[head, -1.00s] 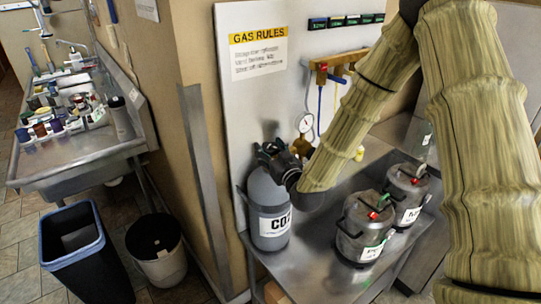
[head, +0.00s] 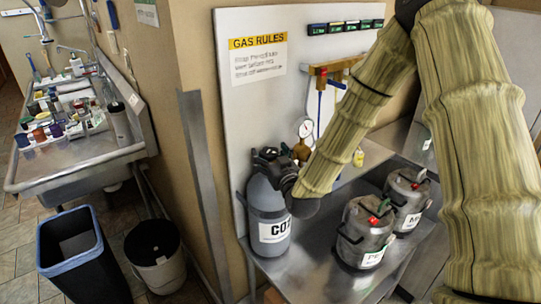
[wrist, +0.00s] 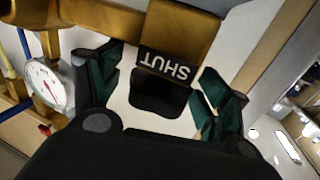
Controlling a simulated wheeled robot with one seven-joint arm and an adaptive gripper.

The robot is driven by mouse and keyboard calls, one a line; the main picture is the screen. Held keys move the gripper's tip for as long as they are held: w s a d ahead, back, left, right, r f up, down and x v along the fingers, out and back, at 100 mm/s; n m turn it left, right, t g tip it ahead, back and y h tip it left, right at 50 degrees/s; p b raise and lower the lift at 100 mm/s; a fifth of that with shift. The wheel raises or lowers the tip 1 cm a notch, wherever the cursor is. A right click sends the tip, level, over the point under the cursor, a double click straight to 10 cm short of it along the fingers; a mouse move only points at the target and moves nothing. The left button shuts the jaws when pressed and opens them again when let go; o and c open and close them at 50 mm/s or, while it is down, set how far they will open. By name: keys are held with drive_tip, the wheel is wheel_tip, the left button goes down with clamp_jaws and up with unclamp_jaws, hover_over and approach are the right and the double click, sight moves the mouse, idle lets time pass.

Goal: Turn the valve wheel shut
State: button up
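The grey CO2 cylinder (head: 268,204) stands upright at the left end of the metal bench, against the white board. My gripper (head: 263,158) is at the cylinder's top, beside the brass regulator (head: 300,149). In the wrist view, the two dark fingers of my gripper (wrist: 160,88) stand apart, with dark green faceted parts along both. A small black rounded part (wrist: 160,100) shows between them, touching neither. A brass block (wrist: 180,35) with a black SHUT label (wrist: 165,67), upside down, is just beyond. I cannot make out the valve wheel clearly; the gripper covers that area.
A pressure gauge (head: 306,129) is close to the gripper; it also shows in the wrist view (wrist: 46,84). Two steel kegs (head: 366,235) stand on the metal bench (head: 305,272) to the right. A bin (head: 82,262) and a sink (head: 75,165) are at left.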

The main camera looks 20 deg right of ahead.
drive_tip(key=s, duration=1.2)
drive_tip(key=shift+d, duration=0.45)
